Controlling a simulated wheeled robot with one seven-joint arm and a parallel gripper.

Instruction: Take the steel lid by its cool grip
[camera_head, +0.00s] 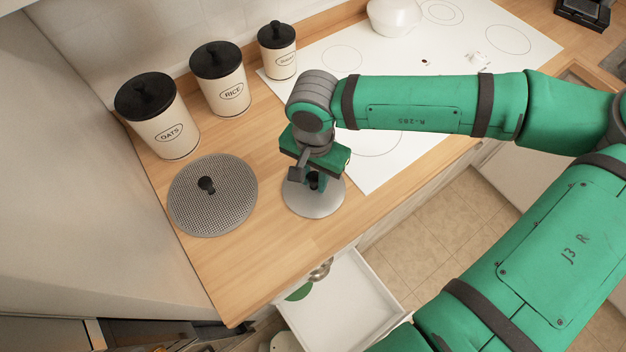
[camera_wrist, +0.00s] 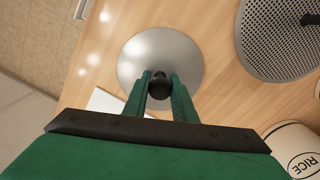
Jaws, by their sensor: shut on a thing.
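The steel lid (camera_head: 326,206) is a smooth, round silver disc on the wooden counter, just left of the white cooktop. It also shows in the wrist view (camera_wrist: 185,55), with a black knob (camera_wrist: 159,86) at its middle. My gripper (camera_wrist: 159,88) is directly above the lid, its two green fingers shut on the black knob from both sides. In the head view my gripper (camera_head: 314,182) hides part of the lid and most of the knob. I cannot tell whether the lid still touches the counter.
A perforated mesh lid (camera_head: 225,212) with a black knob lies to the left. Canisters labelled OATS (camera_head: 168,130), RICE (camera_head: 229,94) and a smaller one (camera_head: 283,64) stand along the wall. The cooktop (camera_head: 480,45) is to the right. An open drawer (camera_head: 345,310) juts out below the counter's front edge.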

